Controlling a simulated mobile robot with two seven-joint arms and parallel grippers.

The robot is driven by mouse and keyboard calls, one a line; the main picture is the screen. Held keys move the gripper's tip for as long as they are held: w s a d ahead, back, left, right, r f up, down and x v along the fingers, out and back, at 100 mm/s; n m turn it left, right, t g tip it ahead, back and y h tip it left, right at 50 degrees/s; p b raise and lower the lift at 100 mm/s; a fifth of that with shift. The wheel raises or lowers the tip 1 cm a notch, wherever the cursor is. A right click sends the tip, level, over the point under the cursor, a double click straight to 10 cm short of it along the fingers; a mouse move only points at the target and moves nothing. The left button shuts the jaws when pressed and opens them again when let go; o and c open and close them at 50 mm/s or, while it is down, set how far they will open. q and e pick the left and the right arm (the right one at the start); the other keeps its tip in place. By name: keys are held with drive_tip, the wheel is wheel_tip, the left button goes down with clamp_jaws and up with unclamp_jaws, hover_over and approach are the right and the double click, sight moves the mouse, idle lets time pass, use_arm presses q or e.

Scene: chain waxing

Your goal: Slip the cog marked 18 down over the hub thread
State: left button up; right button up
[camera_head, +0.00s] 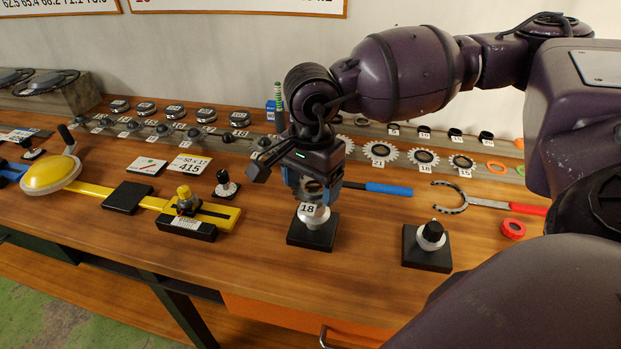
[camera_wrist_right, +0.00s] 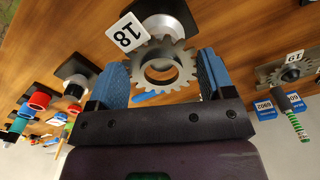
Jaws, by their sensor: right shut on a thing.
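My right gripper (camera_head: 316,186) is shut on the cog marked 18 and holds it above the workbench. In the right wrist view the silver toothed cog (camera_wrist_right: 163,50) sits between the blue fingers of the gripper (camera_wrist_right: 162,78). Its white tag 18 (camera_wrist_right: 127,32) hangs at the side; it also shows in the head view (camera_head: 307,209). The silver hub (camera_head: 316,221) stands on a black square base (camera_head: 311,239) just below the gripper, partly hidden by the tag. In the wrist view the hub (camera_wrist_right: 166,12) lies beyond the cog, and wood shows through the cog's hole. My left gripper is out of view.
A second black base (camera_head: 427,253) with a black-topped silver part stands to the right. Several tagged cogs (camera_head: 381,151) line the back. A blue-handled tool (camera_head: 388,189) lies behind the gripper, and a yellow gauge (camera_head: 186,204) lies left. The bench front is clear.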

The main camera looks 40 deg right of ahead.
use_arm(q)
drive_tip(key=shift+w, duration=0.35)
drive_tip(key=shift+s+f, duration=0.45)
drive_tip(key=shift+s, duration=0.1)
use_arm(e)
drive_tip(key=shift+f, duration=0.15)
idle(0.4)
use_arm(q)
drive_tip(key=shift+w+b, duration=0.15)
drive_tip(key=shift+b, duration=0.15)
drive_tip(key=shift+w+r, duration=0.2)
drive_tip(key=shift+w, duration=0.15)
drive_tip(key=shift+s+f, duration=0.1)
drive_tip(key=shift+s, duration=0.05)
use_arm(e)
drive_tip(key=shift+f, duration=0.1)
drive_tip(key=shift+f, duration=0.25)
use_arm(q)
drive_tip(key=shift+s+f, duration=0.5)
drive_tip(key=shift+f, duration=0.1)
use_arm(e)
drive_tip(key=shift+f, duration=0.15)
use_arm(q)
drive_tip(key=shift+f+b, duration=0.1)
drive_tip(key=shift+b, duration=0.25)
use_arm(e)
drive_tip(key=shift+f, duration=0.1)
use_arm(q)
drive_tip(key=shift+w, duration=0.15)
